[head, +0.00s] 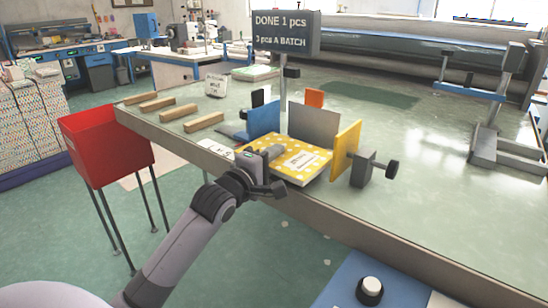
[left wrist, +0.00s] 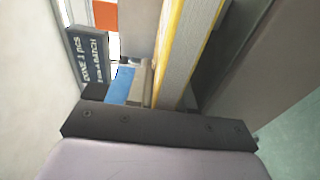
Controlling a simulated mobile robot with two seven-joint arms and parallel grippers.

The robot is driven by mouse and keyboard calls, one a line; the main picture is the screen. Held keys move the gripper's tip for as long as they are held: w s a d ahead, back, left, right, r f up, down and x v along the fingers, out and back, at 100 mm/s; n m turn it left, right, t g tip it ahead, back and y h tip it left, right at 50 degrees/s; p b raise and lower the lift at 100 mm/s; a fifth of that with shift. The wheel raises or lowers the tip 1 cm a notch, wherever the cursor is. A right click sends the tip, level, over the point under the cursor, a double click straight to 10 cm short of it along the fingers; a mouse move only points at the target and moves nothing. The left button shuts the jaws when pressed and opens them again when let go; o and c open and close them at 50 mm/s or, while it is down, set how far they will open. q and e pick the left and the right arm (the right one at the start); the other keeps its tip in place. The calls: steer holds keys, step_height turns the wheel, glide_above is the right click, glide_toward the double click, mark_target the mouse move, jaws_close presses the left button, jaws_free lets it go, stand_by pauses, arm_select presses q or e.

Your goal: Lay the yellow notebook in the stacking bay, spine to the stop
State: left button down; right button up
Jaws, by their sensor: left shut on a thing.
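The yellow notebook (head: 310,166), with white dots and a white label, is roughly level at the front of the stacking bay. The bay has a blue side plate (head: 263,118), a grey back plate (head: 314,124) and a yellow side plate (head: 346,146). My left gripper (head: 268,158) is shut on the notebook's left front part. In the left wrist view the notebook (left wrist: 188,50) shows edge-on, with the bay's blue plate (left wrist: 122,86) beside it. I cannot tell whether it touches the bay floor, or which edge is the spine. My right gripper is out of view.
A sign (head: 284,34) reading DONE 1 pcs stands behind the bay. A black clamp knob (head: 392,169) juts out right of it. Several wooden bars (head: 180,112) lie to the left. A red bin (head: 108,146) stands beside the table (head: 440,215), whose right part is mostly clear.

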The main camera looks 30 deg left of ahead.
arm_select(q)
steer(key=shift+f, duration=0.2)
steer(key=c, duration=0.9)
jaws_free()
steer(key=shift+f, duration=0.15)
steer(key=shift+f, duration=0.15)
steer(key=shift+f, duration=0.25)
steer(key=shift+s+p, duration=0.15)
steer(key=shift+p, duration=0.15)
steer(key=shift+s+a+r+p, duration=0.15)
steer(key=shift+s+p, duration=0.5)
steer(key=shift+s, duration=0.95)
steer(key=shift+s+a+r+p, duration=0.1)
steer(key=shift+s+p, duration=0.6)
steer(key=shift+s, duration=0.95)
steer(key=shift+s+a+r+p, duration=0.15)
steer(key=shift+s+p, duration=0.5)
steer(key=shift+s, duration=0.95)
steer(key=shift+f, duration=0.15)
